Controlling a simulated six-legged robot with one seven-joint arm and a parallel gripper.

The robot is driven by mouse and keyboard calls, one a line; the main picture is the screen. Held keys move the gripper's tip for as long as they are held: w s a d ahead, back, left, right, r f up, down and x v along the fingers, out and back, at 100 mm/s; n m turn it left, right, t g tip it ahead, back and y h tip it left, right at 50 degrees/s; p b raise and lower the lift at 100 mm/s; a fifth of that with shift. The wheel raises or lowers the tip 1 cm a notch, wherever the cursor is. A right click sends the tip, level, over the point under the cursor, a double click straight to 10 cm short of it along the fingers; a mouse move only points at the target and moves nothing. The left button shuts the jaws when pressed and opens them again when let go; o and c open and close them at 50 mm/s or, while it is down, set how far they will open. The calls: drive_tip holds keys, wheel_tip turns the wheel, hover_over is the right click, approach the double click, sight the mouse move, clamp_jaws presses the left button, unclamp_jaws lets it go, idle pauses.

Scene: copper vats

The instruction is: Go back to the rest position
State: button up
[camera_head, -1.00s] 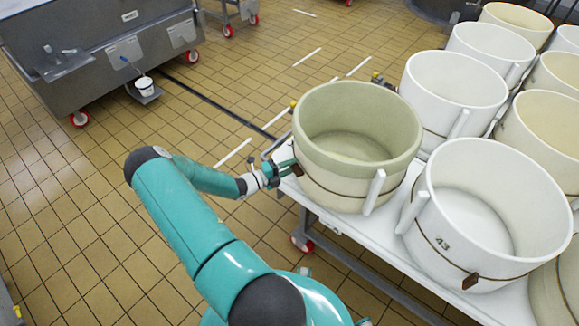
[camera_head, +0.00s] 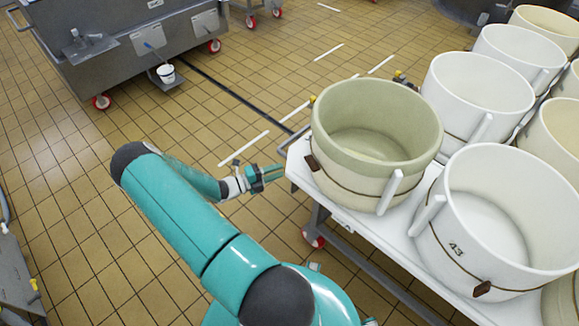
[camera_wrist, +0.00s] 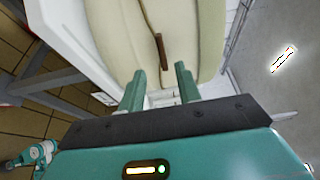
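My gripper (camera_head: 273,173) is just off the left corner of the white table, apart from the cream vat (camera_head: 372,130) there. In the wrist view my gripper's two teal fingers (camera_wrist: 160,88) stand apart with nothing between them, so it is open. Beyond the fingertips that view shows the side of the cream vat (camera_wrist: 105,30) with its thin band and a brown tag (camera_wrist: 161,51). In the head view the brown tag (camera_head: 312,162) hangs on the vat's left side.
The white table (camera_head: 395,236) on wheels holds several vats, including one marked 43 (camera_head: 455,215). The tiled floor (camera_head: 80,190) at left is clear.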

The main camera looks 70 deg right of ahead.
drive_tip(key=shift+v, duration=0.9)
drive_tip(key=w+a+r+m+t+y, duration=0.3)
drive_tip(key=w+a+r+m, duration=0.1)
drive_tip(key=a+r+m, duration=0.3)
drive_tip(key=w+a+r+m+t+y, duration=0.2)
drive_tip(key=w+a+r+m, duration=0.25)
drive_tip(key=a+r, duration=0.4)
drive_tip(key=w+a+r+m+t+y, duration=0.3)
drive_tip(key=w+a+r+m, duration=0.15)
drive_tip(key=a+r, duration=0.3)
drive_tip(key=s+a+r+m+t+y, duration=0.2)
drive_tip(key=s+a+r+m+t, duration=0.2)
drive_tip(key=a+r, duration=0.5)
drive_tip(key=s+a+r+m+t+y, duration=0.2)
drive_tip(key=a+r+m+t, duration=0.4)
drive_tip(key=a+r, duration=0.3)
drive_tip(key=s+a+m, duration=0.1)
drive_tip(key=a, duration=0.3)
drive_tip(key=shift+s+r+y, duration=0.2)
drive_tip(key=shift+s+y, duration=0.2)
drive_tip(key=shift+d, duration=0.15)
